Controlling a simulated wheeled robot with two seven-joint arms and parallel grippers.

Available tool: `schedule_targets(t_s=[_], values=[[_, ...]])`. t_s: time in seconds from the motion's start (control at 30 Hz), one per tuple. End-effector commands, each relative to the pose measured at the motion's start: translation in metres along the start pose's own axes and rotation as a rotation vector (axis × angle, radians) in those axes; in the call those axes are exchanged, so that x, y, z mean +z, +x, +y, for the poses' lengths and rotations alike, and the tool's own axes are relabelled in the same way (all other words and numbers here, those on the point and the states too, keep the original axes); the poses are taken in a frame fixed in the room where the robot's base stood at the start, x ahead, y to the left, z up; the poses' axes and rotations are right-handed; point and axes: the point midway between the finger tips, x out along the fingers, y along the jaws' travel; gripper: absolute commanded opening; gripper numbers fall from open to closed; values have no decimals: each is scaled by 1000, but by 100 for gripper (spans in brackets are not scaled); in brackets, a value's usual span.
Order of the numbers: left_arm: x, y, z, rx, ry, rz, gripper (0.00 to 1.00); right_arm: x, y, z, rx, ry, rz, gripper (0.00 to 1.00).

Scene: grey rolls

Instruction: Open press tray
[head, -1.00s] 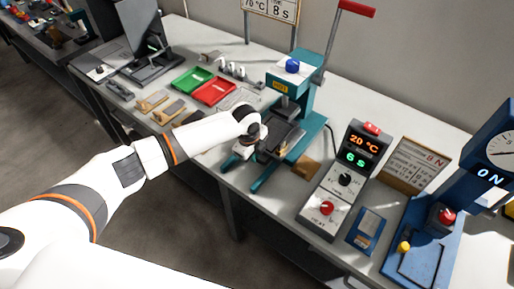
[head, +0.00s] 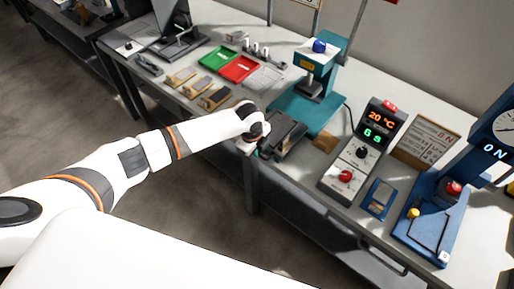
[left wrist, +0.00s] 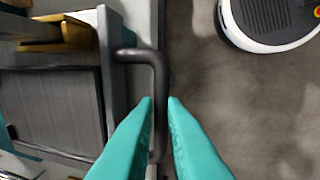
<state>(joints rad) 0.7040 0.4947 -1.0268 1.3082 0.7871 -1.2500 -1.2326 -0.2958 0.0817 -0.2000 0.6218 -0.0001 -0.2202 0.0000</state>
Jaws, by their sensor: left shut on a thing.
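The teal heat press (head: 312,100) stands on the bench, its head raised above a teal base. Its dark grey tray (head: 284,137) lies slid out past the front of the base, towards the bench's front edge. My left gripper (head: 257,147) is at the tray's front end. In the left wrist view, the teal fingers (left wrist: 160,102) are shut on the tray's dark bar handle (left wrist: 130,55), one finger on each side. The grey ribbed tray plate (left wrist: 55,105) shows to the left of the handle. My right gripper is not in view.
The control box (head: 362,155) reads 20 °C and 6 s, to the right of the press. Green (head: 217,58) and red (head: 239,69) trays lie behind left. A blue gauge machine (head: 440,205) stands far right. Open floor lies in front of the bench.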

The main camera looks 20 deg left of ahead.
Motion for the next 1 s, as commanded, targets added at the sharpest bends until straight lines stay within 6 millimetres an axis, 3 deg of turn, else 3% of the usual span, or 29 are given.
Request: schedule_targets(t_s=[0.1, 0.13, 0.27, 0.67, 1.0], values=[[0, -1, 1, 1, -1, 0, 0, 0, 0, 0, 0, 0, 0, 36], [0, -1, 1, 1, -1, 0, 14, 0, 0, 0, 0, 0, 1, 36], [0, 0, 1, 1, -1, 0, 33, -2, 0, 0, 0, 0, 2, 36], [-1, -10, 1, 3, -1, 0, 33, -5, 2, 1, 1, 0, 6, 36], [-1, -77, 1, 5, 1, 2, 33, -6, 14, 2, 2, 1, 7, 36]])
